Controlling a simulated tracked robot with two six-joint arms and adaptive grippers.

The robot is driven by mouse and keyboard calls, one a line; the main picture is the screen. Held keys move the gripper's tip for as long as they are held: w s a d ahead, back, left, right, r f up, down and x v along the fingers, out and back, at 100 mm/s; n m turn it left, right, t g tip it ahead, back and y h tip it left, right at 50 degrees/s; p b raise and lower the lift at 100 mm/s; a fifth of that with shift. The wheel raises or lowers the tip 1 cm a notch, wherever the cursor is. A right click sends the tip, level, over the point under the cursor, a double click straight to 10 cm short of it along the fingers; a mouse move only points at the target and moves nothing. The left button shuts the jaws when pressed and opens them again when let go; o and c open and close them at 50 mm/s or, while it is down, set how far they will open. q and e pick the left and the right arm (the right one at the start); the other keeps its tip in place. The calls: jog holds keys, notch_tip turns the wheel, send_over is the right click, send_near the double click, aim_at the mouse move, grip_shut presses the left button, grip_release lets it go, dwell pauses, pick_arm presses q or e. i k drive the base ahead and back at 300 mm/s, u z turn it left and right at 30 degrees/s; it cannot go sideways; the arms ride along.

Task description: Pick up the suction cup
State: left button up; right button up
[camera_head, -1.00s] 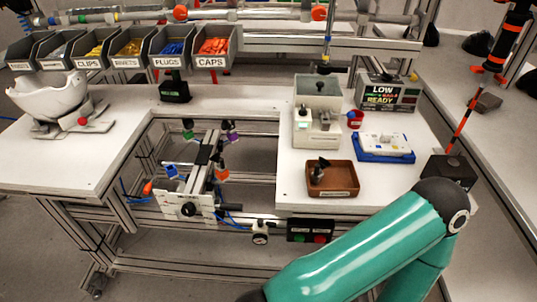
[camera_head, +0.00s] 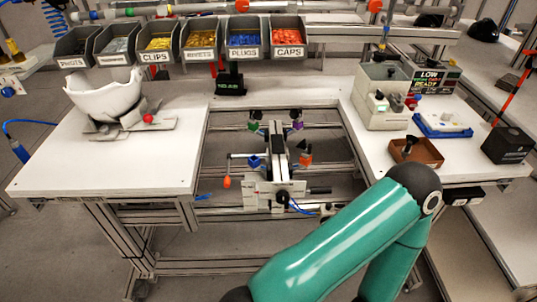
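A small dark object (camera_head: 409,146) stands in a brown tray (camera_head: 430,155) at the right of the white table. It may be the suction cup, but it is too small to tell. A fixture (camera_head: 278,165) in the table's gap carries small purple, green, blue and orange parts, which may also be cups. A teal arm of mine (camera_head: 345,235) crosses the lower right, its elbow just in front of the brown tray in the picture. Neither gripper is in view.
A white helmet shell (camera_head: 105,95) sits on a stand at the left. Labelled bins (camera_head: 200,45) line the back. A grey machine (camera_head: 383,97), a blue tray (camera_head: 432,131) and a black box (camera_head: 507,146) stand at the right. The table's front left (camera_head: 150,165) is clear.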

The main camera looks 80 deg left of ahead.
aim_at(307, 152)
jog(key=k, duration=0.6)
jog(key=u, duration=1.15)
jog(key=i, duration=0.55)
jog(key=z, duration=0.05)
